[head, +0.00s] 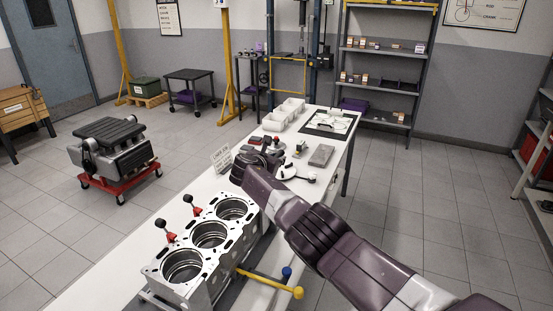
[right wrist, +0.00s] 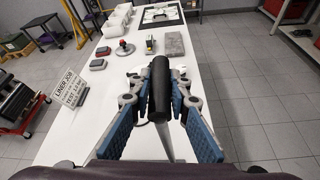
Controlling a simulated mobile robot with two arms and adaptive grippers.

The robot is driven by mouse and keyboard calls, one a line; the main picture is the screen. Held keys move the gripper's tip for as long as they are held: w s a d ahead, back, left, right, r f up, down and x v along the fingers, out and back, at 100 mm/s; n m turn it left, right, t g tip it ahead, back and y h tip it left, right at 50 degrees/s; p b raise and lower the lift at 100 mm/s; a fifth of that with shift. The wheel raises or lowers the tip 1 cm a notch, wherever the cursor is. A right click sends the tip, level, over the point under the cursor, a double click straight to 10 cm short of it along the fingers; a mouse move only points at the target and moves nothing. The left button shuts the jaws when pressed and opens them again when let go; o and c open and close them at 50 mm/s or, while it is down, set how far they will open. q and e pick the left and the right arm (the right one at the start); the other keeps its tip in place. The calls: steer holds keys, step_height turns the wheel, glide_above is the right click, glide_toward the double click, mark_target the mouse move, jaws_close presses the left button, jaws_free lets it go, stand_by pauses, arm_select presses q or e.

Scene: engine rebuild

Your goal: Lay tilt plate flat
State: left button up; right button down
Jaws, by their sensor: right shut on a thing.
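The engine block (head: 208,247), silver with three open bores, stands at the near end of the white bench. A dark plate edge (head: 148,297) shows under it; I take this as the tilt plate, but the block hides most of it. I cannot tell its tilt. A yellow-ended bar (head: 270,283) and a blue knob (head: 287,271) stick out at the block's right side. My right gripper (head: 247,168) is beyond the block, above the bench. In the right wrist view its blue-padded fingers (right wrist: 158,95) are shut on a black cylinder (right wrist: 161,75). My left gripper is out of view.
Two red clamps with black knobs (head: 169,233) stand at the block's left edge. A job sign (head: 221,158), a grey slab (head: 321,155), small parts and white bins (head: 284,112) occupy the far bench. Floor is open left of the bench, before a red dolly (head: 118,183).

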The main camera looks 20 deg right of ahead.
steer(key=shift+w+a, duration=0.1)
steer(key=shift+a, duration=0.05)
steer(key=c, duration=1.8)
jaws_free()
steer(key=shift+r, duration=0.1)
steer(key=shift+v, duration=6)
steer(key=shift+w, duration=0.1)
